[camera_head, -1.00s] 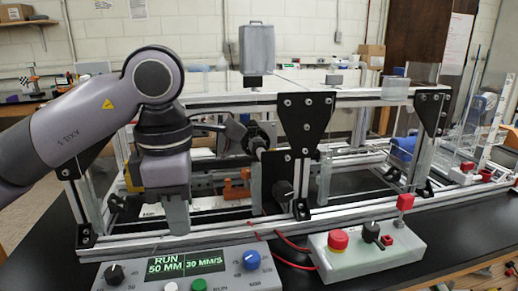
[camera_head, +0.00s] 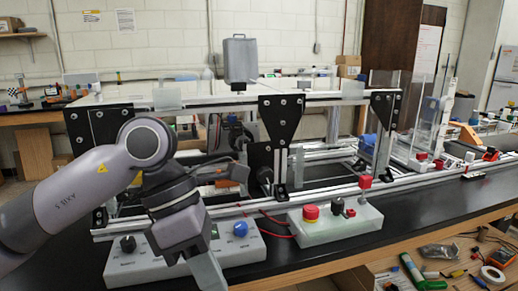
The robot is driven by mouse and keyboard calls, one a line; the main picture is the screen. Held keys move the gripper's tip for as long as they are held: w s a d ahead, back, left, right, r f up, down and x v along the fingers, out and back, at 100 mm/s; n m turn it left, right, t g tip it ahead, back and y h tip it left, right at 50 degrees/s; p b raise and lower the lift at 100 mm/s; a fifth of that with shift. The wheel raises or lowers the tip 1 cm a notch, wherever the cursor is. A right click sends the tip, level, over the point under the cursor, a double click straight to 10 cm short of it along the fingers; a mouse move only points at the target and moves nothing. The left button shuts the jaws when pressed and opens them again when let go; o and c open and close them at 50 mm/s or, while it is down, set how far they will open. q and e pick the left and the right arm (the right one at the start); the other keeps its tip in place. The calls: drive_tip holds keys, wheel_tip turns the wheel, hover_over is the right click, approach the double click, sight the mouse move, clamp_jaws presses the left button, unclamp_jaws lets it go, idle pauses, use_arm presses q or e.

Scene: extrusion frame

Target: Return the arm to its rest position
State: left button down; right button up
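My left arm enters from the left in the head view, its grey links bent at a rounded elbow. My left gripper (camera_head: 208,270) hangs tilted downward in front of the control box (camera_head: 122,266), near the front edge of the table. One grey finger shows, reaching the bottom of the picture. The other finger is hidden or out of frame, so the opening cannot be judged. I see nothing held in it. My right gripper is not in view.
The aluminium extrusion frame (camera_head: 335,98) stands behind my arm on the black table (camera_head: 440,207). A box with a red emergency button (camera_head: 311,213) sits right of the gripper. Tools, including a green-handled one (camera_head: 411,268), lie on a lower wooden surface at bottom right.

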use_arm(q)
drive_tip(key=s+d+r+n+g+h, duration=0.3)
drive_tip(key=s+d+n+g+h, duration=0.2)
drive_tip(key=d+h, duration=0.6)
drive_tip(key=w+a+f+n+t+y+p, duration=0.1)
drive_tip(key=w+a+f+n+t, duration=0.5)
drive_tip(key=n+t, duration=0.85)
drive_tip(key=w+a+f+n+t+y, duration=0.1)
drive_tip(key=w+a+f+n+t, duration=0.5)
drive_tip(key=n+t, duration=0.9)
drive_tip(key=s+a+f+n+g+y, duration=0.3)
drive_tip(key=s+a+f+n, duration=0.1)
drive_tip(key=f, duration=0.5)
drive_tip(key=s+a+f+n+g+y, duration=0.4)
drive_tip(key=s+f+n, duration=0.1)
drive_tip(key=f, duration=0.4)
drive_tip(key=s+a+f+n+g+y, duration=0.4)
drive_tip(key=s+f, duration=0.3)
drive_tip(key=f, duration=0.2)
drive_tip(key=shift+a+n, duration=0.6)
drive_tip(key=shift+n, duration=0.25)
drive_tip(key=shift+r, duration=0.1)
